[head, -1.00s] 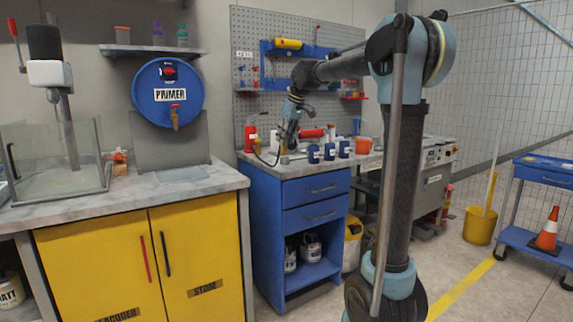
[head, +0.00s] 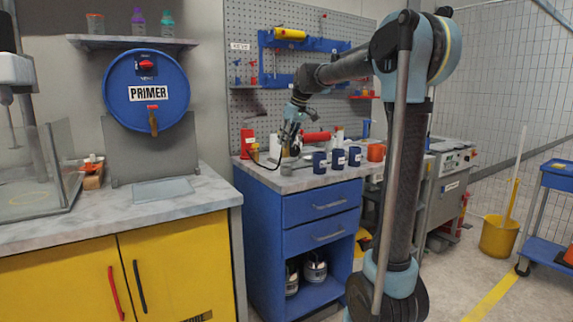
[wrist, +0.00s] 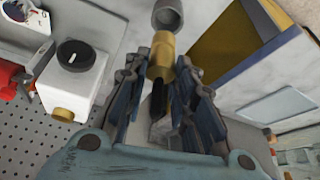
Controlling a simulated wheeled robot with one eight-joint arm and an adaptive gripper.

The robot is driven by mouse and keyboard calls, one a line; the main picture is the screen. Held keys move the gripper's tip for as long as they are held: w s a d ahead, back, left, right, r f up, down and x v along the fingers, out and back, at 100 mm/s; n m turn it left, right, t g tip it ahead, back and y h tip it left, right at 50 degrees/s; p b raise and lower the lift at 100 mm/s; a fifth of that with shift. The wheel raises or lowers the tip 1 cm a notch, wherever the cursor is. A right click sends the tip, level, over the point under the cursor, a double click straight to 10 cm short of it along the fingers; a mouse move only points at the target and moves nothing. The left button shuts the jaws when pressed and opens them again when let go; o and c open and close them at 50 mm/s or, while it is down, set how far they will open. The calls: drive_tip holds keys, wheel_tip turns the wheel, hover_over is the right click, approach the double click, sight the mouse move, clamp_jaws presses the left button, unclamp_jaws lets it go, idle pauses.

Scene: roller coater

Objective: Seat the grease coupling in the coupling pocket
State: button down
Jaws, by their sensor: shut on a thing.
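My gripper (wrist: 160,75) is shut on a brass-coloured coupling (wrist: 160,48) in the wrist view. A dark hose-like part runs back from it between the fingers. A grey, round, open-topped cup (wrist: 168,16), possibly the coupling pocket, shows just beyond the coupling's tip. I cannot tell whether the two touch. In the head view my gripper (head: 291,138) is over the left part of the blue cabinet's worktop (head: 300,182). A thin dark hose loops to its left. The coupling is too small to make out there.
A white box with a black knob (wrist: 72,68) is at left in the wrist view. Blue cups (head: 338,160), an orange cup (head: 376,152) and a red bottle (head: 247,142) stand on the worktop. The pegboard (head: 240,60) rises behind.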

sight(288, 152)
drive_tip(key=shift+f, duration=3.5)
drive_tip(key=c, duration=1.3)
unclamp_jaws()
drive_tip(key=shift+c, duration=0.2)
drive_tip(key=v, duration=1.2)
